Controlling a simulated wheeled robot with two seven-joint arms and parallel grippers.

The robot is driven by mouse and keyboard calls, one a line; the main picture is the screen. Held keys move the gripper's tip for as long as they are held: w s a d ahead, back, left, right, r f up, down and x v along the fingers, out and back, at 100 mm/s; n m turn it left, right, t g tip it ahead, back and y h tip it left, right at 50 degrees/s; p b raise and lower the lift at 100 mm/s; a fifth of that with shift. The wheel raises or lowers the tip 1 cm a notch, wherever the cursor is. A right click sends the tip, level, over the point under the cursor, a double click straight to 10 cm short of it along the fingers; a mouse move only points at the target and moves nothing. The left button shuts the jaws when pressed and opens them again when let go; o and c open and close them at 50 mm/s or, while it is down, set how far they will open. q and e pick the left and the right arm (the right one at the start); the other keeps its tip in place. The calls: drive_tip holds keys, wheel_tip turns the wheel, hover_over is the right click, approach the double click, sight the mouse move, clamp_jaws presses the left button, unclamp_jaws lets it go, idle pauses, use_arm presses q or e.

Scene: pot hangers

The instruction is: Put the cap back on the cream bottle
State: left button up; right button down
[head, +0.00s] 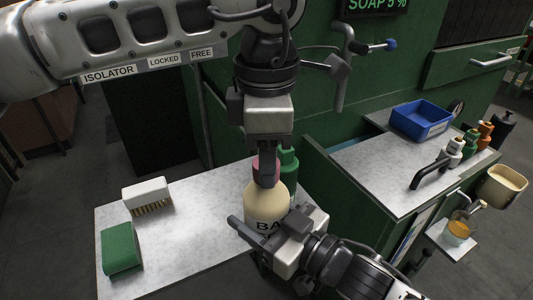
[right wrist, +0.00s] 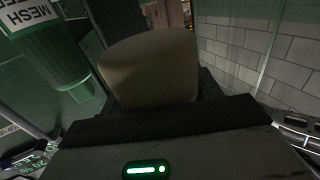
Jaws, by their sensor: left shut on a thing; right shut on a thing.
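The cream bottle (head: 266,200) stands upright on the light bench top, with dark letters on its front. My right gripper (head: 262,232) is shut on its lower body from the front right. In the right wrist view the bottle (right wrist: 150,68) fills the space beyond the gripper. My left gripper (head: 267,168) points straight down over the bottle's top and is shut on a pink cap (head: 255,168), mostly hidden behind the fingers. The cap is at the bottle's neck; whether it touches or is seated cannot be told.
A white brush (head: 147,194) and a green block (head: 120,249) lie on the left. A blue bin (head: 421,119) and small bottles stand on the right counter (head: 375,160).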

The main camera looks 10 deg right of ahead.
use_arm(q)
drive_tip(key=m, duration=1.3)
drive_tip(key=o, duration=1.1)
drive_tip(key=shift+r, duration=2.3)
drive_tip(key=shift+c, duration=0.5)
